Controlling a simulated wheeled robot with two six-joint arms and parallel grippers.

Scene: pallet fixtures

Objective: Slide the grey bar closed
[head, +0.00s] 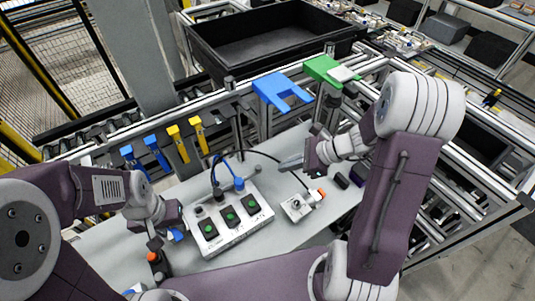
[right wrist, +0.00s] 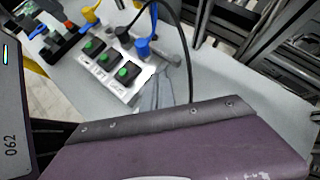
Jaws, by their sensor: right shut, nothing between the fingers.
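I cannot single out the grey bar with certainty. A short grey piece (right wrist: 172,60) lies by the far end of the white switch box in the right wrist view. The white switch box (head: 228,222) carries black switches with green buttons. My right gripper (head: 290,163) is shut and empty, above the table to the right of the switch box. Its grey fingers also show in the right wrist view (right wrist: 156,90). My left gripper (head: 165,238) is low at the left end of the switch box. Its fingers are too small and covered to read.
A small white box with an orange part (head: 297,207) stands right of the switch box. Blue (head: 282,92) and green (head: 323,69) brackets, blue and yellow clips (head: 178,144), and a black bin (head: 270,45) line the back. Cables loop behind the switch box.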

